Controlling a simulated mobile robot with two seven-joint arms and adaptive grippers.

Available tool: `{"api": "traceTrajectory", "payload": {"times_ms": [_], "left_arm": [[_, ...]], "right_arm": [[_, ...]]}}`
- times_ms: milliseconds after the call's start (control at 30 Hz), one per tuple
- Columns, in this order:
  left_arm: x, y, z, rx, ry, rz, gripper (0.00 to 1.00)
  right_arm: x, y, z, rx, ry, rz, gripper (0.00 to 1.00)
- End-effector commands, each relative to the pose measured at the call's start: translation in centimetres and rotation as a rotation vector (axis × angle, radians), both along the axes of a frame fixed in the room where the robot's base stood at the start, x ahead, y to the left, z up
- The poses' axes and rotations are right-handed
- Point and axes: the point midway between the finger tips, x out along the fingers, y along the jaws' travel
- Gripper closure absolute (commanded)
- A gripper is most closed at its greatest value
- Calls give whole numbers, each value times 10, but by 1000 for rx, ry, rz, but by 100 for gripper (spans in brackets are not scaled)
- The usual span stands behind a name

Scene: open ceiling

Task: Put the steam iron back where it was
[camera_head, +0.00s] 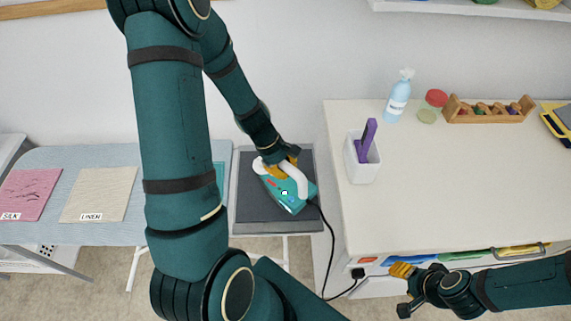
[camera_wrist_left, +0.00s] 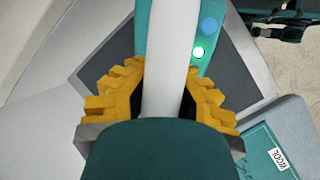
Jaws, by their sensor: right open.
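The teal steam iron (camera_head: 292,204) with its white handle lies on the dark grey rest pad (camera_head: 252,213) at the right end of the ironing board. My left gripper (camera_head: 283,163) reaches down to the iron, its yellow fingers closed on both sides of the handle. In the left wrist view the left gripper (camera_wrist_left: 164,85) has the white handle (camera_wrist_left: 166,40) between its fingertips; the iron's lit green button shows beyond. My right gripper (camera_head: 402,287) is open and empty by the front of the white cabinet, low in the head view.
The ironing board (camera_head: 50,162) carries pink silk (camera_head: 42,188) and cream linen (camera_head: 98,190) cloths. The white counter (camera_head: 440,190) holds a purple tool in a white holder (camera_head: 362,165), a spray bottle (camera_head: 397,97) and a wooden rack (camera_head: 488,110). A black cord (camera_head: 331,250) hangs between board and cabinet.

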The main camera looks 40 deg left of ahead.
Motion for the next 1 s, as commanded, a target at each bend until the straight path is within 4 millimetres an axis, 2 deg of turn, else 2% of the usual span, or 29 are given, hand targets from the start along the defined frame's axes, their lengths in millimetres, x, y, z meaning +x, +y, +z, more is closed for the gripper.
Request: {"api": "traceTrajectory", "payload": {"times_ms": [100,433,467,533,567,867,1000], "left_arm": [[0,0,-11,-2,-1,-1,100],[1,0,-12,0,-3,-1,100],[0,0,-13,0,0,-1,93],[0,0,-13,0,0,-1,68],[0,0,-13,0,0,-1,66],[0,0,-12,0,0,-1,66],[0,4,-1,2,-4,-1,66]], "right_arm": [[0,0,-5,-1,0,0,51],[0,0,-6,-1,0,0,51],[0,0,-5,-1,0,0,51],[0,0,-5,-1,0,0,51],[0,0,-5,-1,0,0,51],[0,0,-4,-1,0,1,51],[0,0,0,0,0,1,51]]}}
